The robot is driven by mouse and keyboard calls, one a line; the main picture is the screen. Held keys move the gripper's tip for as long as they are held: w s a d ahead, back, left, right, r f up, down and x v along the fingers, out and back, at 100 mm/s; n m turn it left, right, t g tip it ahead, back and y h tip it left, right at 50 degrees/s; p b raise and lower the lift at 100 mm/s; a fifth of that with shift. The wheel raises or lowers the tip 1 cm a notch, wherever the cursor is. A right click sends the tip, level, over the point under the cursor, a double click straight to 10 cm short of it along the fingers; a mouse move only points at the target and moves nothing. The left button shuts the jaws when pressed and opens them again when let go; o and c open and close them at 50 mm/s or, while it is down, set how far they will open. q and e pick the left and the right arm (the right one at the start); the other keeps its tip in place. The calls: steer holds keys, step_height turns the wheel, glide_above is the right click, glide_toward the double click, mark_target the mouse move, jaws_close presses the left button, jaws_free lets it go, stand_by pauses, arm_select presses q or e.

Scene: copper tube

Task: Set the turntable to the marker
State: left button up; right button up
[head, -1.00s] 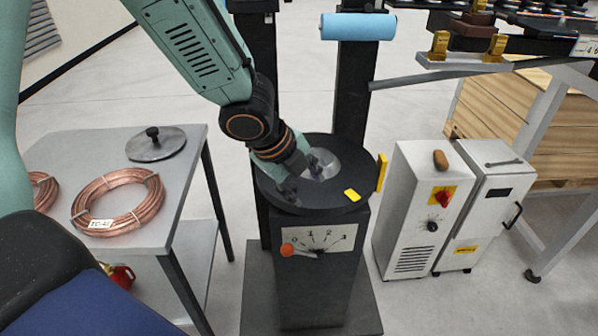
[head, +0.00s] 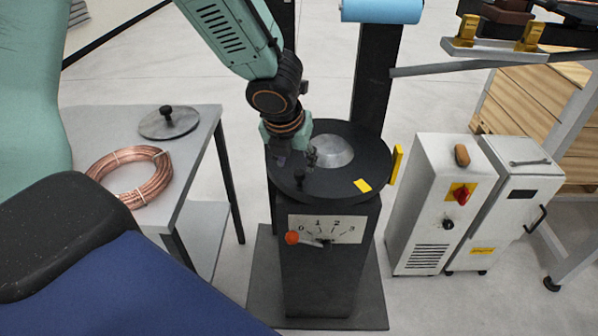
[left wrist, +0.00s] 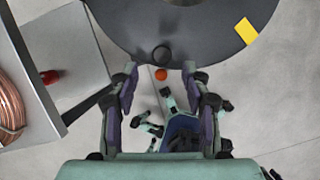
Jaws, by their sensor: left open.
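The turntable (head: 376,163) is a dark round disc with a pale domed centre, on a black pedestal. A yellow patch (head: 362,186) lies on its front right top and also shows in the left wrist view (left wrist: 246,31). An upright yellow marker (head: 397,165) stands at the disc's right edge. A small black peg (left wrist: 161,55) sits near the disc's rim in the left wrist view. My left gripper (head: 297,160) is over the disc's left part. In the left wrist view its open, empty fingers (left wrist: 160,76) are either side of the peg's line, with the peg just beyond the tips.
An orange-knobbed lever (head: 292,238) is on the pedestal's numbered dial (head: 345,228). White cabinets (head: 430,190) stand right. A blue roll (head: 382,10) is behind.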

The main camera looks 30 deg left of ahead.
mark_target(299, 172)
arm_select(q)
steer(key=b+x, duration=0.1)
steer(key=x, duration=0.3)
steer(key=shift+w+d+f+b, duration=0.1)
steer(key=shift+w+f+b, duration=0.1)
steer(key=shift+f+b, duration=0.15)
steer(key=shift+w+f, duration=0.1)
jaws_close()
stand_by(0.4)
